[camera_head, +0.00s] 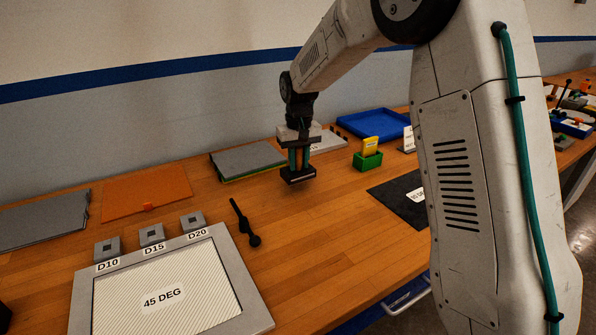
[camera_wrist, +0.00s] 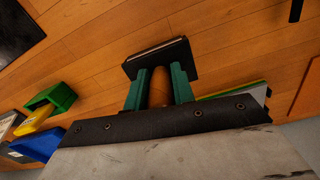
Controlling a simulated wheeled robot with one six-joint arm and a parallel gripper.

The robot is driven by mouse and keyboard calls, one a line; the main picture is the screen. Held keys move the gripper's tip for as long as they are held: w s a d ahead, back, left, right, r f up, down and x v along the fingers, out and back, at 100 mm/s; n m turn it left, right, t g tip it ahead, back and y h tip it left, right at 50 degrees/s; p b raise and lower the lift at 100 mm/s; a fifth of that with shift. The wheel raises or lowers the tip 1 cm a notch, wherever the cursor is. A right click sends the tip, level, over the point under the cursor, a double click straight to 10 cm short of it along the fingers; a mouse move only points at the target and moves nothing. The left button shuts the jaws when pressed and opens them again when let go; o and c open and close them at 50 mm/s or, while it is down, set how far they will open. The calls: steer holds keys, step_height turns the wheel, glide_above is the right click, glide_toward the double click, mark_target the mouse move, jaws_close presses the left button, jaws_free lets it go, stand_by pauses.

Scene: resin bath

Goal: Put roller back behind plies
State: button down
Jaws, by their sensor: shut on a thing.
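My gripper (camera_head: 299,158) is shut on a tool with a tan handle and a wide dark head, seemingly the roller (camera_head: 298,176). In the wrist view the teal fingers of my gripper (camera_wrist: 159,90) stand on both sides of the handle, and the roller's dark head (camera_wrist: 160,56) lies beyond them. It hangs upright, head down, at the right of a stack of grey sheets (camera_head: 248,159) with green and yellow edges. I cannot tell whether the head touches the table. A pale ply marked 45 DEG (camera_head: 190,275) lies in a grey frame at the front left.
A black tool (camera_head: 243,222) lies behind the frame. Grey blocks (camera_head: 152,235) stand by labels D10, D15 and D20. An orange sheet (camera_head: 148,193) and grey sheets (camera_head: 40,222) lie left. A green holder (camera_head: 368,160), blue tray (camera_head: 373,123) and dark mat (camera_head: 398,200) are right.

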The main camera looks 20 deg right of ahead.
mark_target(299, 170)
steer(key=shift+f, duration=1.75)
steer(key=shift+f, duration=0.1)
steer(key=c, duration=1.2)
jaws_free()
steer(key=shift+o, duration=0.2)
